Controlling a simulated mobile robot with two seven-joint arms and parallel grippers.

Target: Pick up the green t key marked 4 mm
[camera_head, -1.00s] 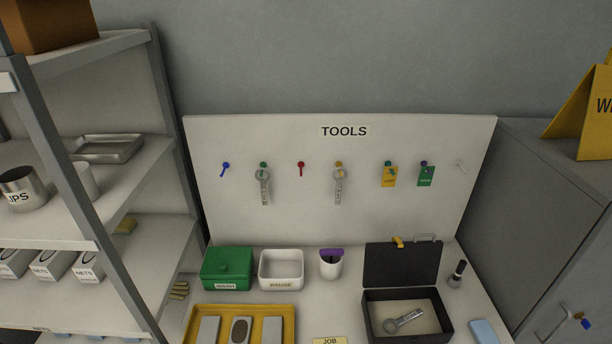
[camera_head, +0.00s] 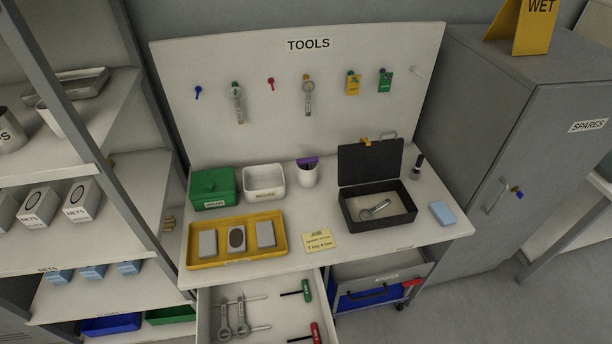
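A green-handled T key (camera_head: 306,290) lies in the open drawer (camera_head: 205,318) below the bench top, on the drawer's right side. Its dark shaft points left. Its size marking is too small to read. Neither of my grippers is in view.
Several grey wrenches (camera_head: 241,318) lie in the drawer's left half. The bench top (camera_head: 375,242) above holds a yellow tray (camera_head: 194,260), a green box (camera_head: 212,188) and a black case (camera_head: 382,221). A blue-fronted trolley (camera_head: 362,298) stands right of the drawer.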

